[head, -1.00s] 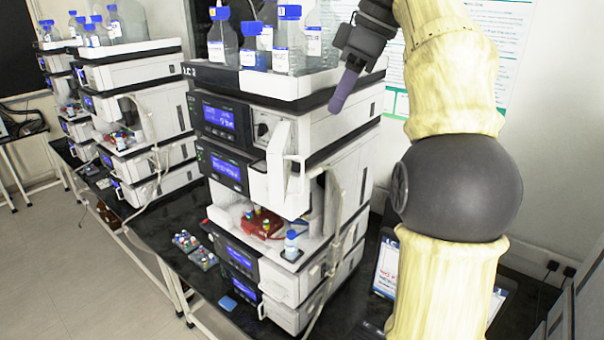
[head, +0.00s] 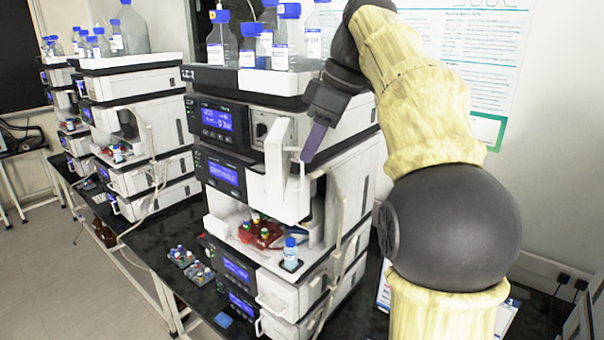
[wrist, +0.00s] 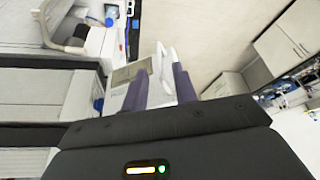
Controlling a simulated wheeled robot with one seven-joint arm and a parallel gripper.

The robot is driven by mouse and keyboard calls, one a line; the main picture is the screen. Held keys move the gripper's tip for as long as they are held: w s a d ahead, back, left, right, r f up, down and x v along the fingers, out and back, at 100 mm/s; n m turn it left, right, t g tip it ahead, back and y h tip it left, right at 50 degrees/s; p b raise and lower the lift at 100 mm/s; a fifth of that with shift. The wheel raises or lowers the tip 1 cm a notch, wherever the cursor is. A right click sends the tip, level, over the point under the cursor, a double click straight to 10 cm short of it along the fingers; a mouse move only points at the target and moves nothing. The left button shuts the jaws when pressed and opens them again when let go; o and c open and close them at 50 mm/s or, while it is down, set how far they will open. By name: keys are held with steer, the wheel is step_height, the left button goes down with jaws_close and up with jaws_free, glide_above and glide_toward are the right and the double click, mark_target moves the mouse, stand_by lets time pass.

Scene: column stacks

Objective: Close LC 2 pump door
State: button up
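The LC 2 stack (head: 285,82) stands in the middle of the head view. Its pump door (head: 275,160) is a white panel that stands open, sticking out from the front beside the pump's display. A pale handle (head: 299,160) is on its right side. My gripper (head: 310,152) points down beside the door's upper right, its fingertips close to the handle. In the wrist view the two purple fingers of my gripper (wrist: 160,78) are apart, with a white handle-like part (wrist: 164,66) showing between and beyond them. I cannot tell whether they touch the door.
Blue-capped bottles (head: 252,45) stand on top of the stack. Below the door, an open bay holds a red tray of vials (head: 258,234) and a small bottle (head: 290,252). Vial racks (head: 190,264) sit on the dark bench. Another stack (head: 140,95) stands to the left.

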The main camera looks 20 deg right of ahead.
mark_target(301, 168)
steer(key=x, duration=0.5)
steer(key=shift+f, duration=0.15)
steer(key=shift+w+a+f, duration=0.1)
steer(key=shift+w, duration=0.05)
jaws_close()
